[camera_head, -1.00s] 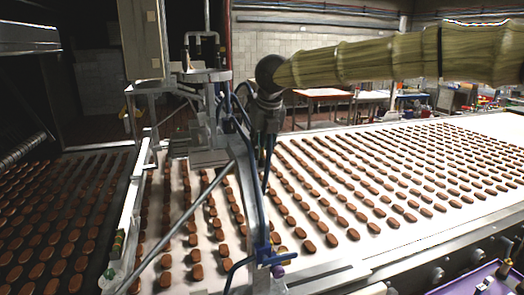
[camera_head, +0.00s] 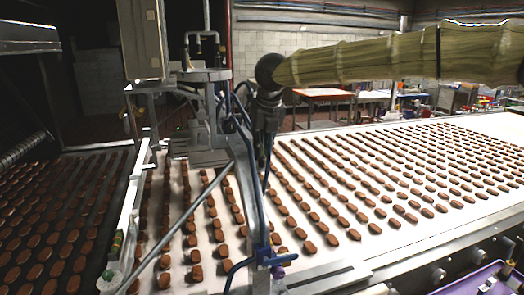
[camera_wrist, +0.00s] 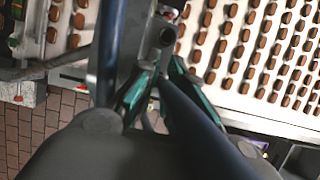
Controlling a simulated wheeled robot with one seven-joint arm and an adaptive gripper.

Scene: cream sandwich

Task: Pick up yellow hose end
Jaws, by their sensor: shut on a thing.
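My gripper (camera_head: 264,135) hangs over the conveyor beside a metal post and blue hoses. In the wrist view its teal fingers (camera_wrist: 156,92) are closed around a dark blue-grey hose (camera_wrist: 188,108). The hose runs from between the fingers toward the bottom right. In the head view a blue hose (camera_head: 261,225) runs down below my gripper along the machine frame.
A white conveyor (camera_head: 330,262) carries rows of brown sandwich biscuits. A slanted metal rod (camera_head: 192,218) and a white rail (camera_head: 131,210) stand left of my gripper. A dark belt with more biscuits (camera_head: 45,240) lies at far left. A purple tray (camera_head: 462,282) is at the lower right.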

